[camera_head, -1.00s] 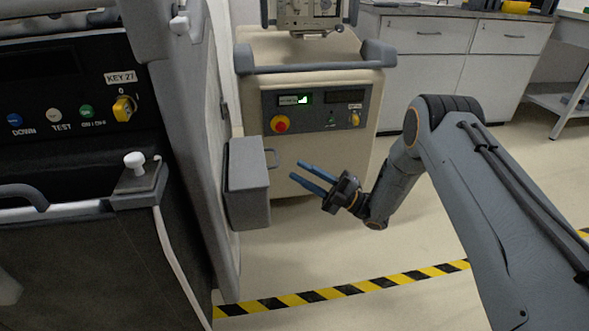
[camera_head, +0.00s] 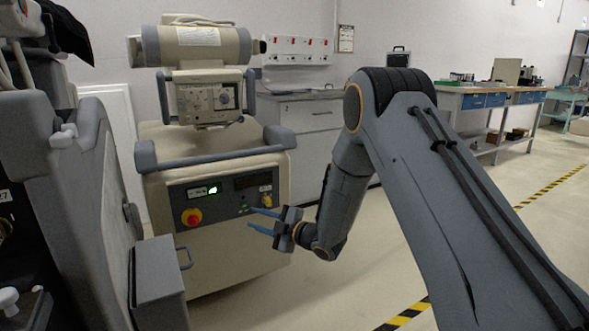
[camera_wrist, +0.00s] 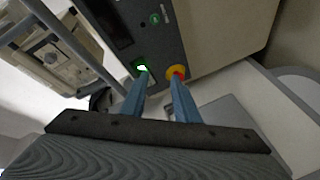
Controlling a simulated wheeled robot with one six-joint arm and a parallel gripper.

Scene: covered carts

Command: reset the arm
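My gripper (camera_head: 262,222) is on the end of my bent grey arm, in the middle of the head view. Its two blue fingers are apart with nothing between them, and they point left toward the front of a beige cart (camera_head: 225,255). The wrist view also shows the open fingers (camera_wrist: 158,88), with the cart's control panel beyond them. I cannot tell the exact gap between the fingertips and the panel.
A grey machine (camera_head: 75,190) stands close on the left, with a grey box (camera_head: 160,280) on its side. A white cabinet (camera_head: 305,118) is behind the cart. Workbenches (camera_head: 480,105) stand at the back right. Open floor with striped tape (camera_head: 410,313) lies on the right.

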